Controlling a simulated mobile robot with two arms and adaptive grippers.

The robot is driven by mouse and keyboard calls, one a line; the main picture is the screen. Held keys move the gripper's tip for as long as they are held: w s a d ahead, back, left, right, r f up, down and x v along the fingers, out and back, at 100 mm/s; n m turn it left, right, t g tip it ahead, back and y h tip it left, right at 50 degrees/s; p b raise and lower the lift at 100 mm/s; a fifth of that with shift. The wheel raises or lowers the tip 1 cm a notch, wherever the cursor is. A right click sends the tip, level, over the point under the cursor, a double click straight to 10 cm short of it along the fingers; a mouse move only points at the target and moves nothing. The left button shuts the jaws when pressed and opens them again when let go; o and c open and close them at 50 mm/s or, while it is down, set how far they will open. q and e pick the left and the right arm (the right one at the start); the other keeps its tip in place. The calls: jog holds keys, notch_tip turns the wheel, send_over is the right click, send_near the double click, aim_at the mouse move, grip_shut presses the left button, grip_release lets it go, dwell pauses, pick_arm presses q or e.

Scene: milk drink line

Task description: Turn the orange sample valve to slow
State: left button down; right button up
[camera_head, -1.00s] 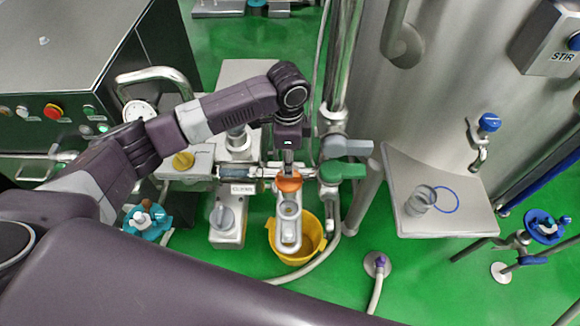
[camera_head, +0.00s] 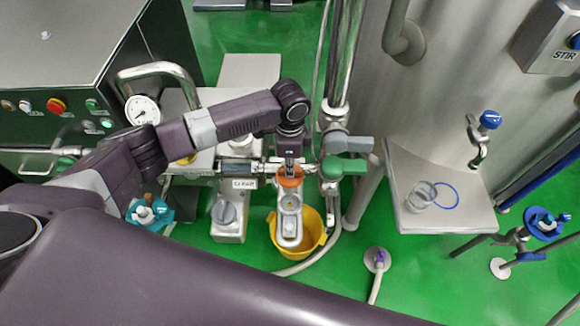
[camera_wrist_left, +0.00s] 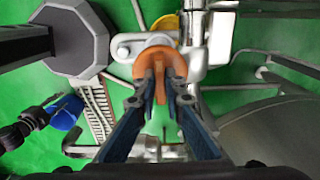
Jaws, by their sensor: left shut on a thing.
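The orange sample valve (camera_head: 290,178) is a round knob on a steel outlet body, above a yellow bucket (camera_head: 318,236). My left gripper (camera_head: 290,163) comes down on it from above. In the left wrist view, the orange knob (camera_wrist_left: 174,58) has a raised grip bar, and the left gripper's fingers (camera_wrist_left: 160,88) are closed on that bar from both sides. I cannot read any slow mark near the valve. My right gripper is in neither view.
A green-handled valve (camera_head: 342,167) and a grey handle (camera_head: 348,143) sit close on the right. A grey knob (camera_head: 225,211) on a steel block is at the left. A steel shelf (camera_head: 455,222) carries a clear glass and a blue ring (camera_head: 446,196).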

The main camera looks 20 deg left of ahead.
pick_arm(q)
jog(key=shift+r+n+p, duration=0.2)
jog(key=shift+n+p, duration=0.1)
jog(key=shift+p, duration=0.2)
jog(key=shift+r+n+p, duration=0.1)
jog(key=shift+n+p, duration=0.7)
jog(key=shift+p, duration=0.35)
jog(key=shift+n+p, duration=1.2)
jog(key=shift+p, duration=0.05)
jog(key=shift+n+p, duration=0.5)
jog(key=shift+n, duration=0.2)
jog(key=shift+w+f, duration=0.1)
jog(key=shift+f, duration=0.1)
